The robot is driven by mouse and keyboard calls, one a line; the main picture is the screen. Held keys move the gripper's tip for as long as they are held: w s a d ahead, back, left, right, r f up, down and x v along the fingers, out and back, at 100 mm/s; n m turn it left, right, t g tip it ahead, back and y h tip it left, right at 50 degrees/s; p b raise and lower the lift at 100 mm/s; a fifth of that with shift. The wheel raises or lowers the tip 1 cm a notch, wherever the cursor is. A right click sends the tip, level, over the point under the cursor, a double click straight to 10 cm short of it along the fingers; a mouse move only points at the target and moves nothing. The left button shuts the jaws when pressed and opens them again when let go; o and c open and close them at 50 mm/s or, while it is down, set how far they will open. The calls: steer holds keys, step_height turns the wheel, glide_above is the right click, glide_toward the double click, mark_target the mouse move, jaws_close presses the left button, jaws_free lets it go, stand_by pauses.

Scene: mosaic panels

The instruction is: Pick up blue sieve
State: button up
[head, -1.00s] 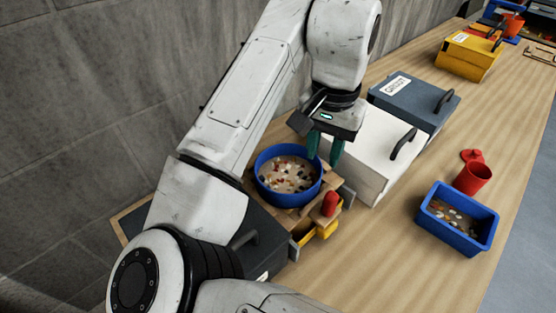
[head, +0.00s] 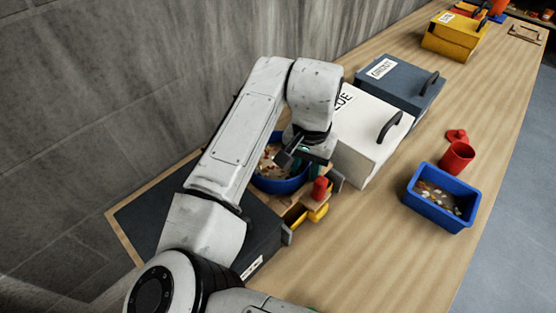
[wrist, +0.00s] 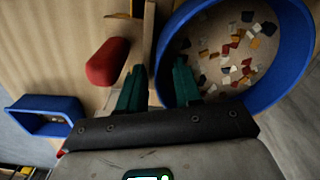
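The blue sieve (head: 273,187) is a round, deep blue tub with pale contents and scattered mosaic chips. It stands upright on a wooden stand on the bench, partly hidden by my arm in the head view. In the wrist view the sieve (wrist: 303,60) fills the upper right. My gripper (wrist: 158,78) has its two green fingers apart. One finger is inside the sieve and the other is outside, with the near wall between them. In the head view my gripper (head: 302,168) is low at the sieve's right side, its fingertips partly hidden.
A red piece (head: 319,188) stands close beside the sieve, above small yellow drawers (head: 295,216). A white box (head: 365,140) with a handle is to the right. A blue bin (head: 437,215) and a red cup (head: 457,158) stand farther right. The bench's front is clear.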

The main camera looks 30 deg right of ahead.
steer(key=shift+c, duration=0.5)
jaws_close()
